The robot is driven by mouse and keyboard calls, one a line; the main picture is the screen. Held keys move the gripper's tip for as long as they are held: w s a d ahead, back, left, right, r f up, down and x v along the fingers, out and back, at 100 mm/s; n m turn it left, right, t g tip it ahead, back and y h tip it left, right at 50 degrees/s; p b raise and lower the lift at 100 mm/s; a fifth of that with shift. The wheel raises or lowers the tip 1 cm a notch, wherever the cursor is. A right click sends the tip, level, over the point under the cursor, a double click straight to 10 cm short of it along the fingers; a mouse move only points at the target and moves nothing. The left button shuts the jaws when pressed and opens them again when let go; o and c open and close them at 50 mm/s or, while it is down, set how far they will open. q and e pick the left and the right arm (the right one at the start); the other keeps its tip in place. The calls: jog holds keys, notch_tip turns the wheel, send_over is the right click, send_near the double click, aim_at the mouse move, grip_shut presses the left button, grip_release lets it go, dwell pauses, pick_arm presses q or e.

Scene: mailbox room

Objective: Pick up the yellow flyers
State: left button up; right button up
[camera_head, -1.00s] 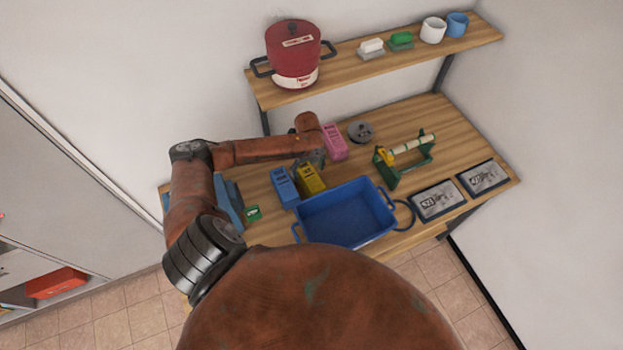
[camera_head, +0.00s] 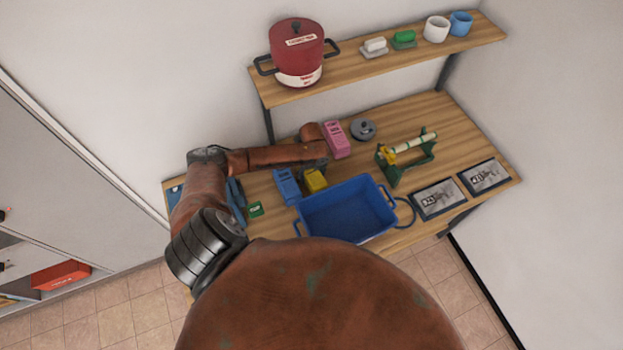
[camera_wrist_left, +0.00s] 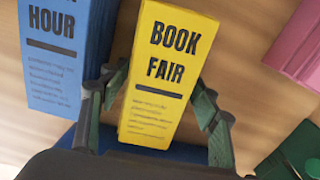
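The yellow flyers (camera_head: 315,181), a block marked "BOOK FAIR", stand on the wooden table between the blue flyers (camera_head: 286,185) and the pink flyers (camera_head: 336,139). In the left wrist view the yellow flyers (camera_wrist_left: 160,75) lie between the two green fingers of my left gripper (camera_wrist_left: 157,82). The fingers are spread, one on each side; a gap shows on the left, while the right fingertip is close to the edge. Contact there is unclear. In the head view my left arm hides the flyers' far part. My right gripper is not in view.
A blue bin (camera_head: 347,211) stands just in front of the yellow flyers. A green stand (camera_head: 405,158) and two framed plates (camera_head: 438,200) are to the right. A shelf (camera_head: 350,75) with a red pot (camera_head: 297,52) is above the table's back.

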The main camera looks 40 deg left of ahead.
pick_arm(q)
jog(key=c, duration=1.1)
jog(key=shift+c, duration=0.3)
jog(key=shift+w+r, duration=0.1)
jog(key=shift+r, duration=0.05)
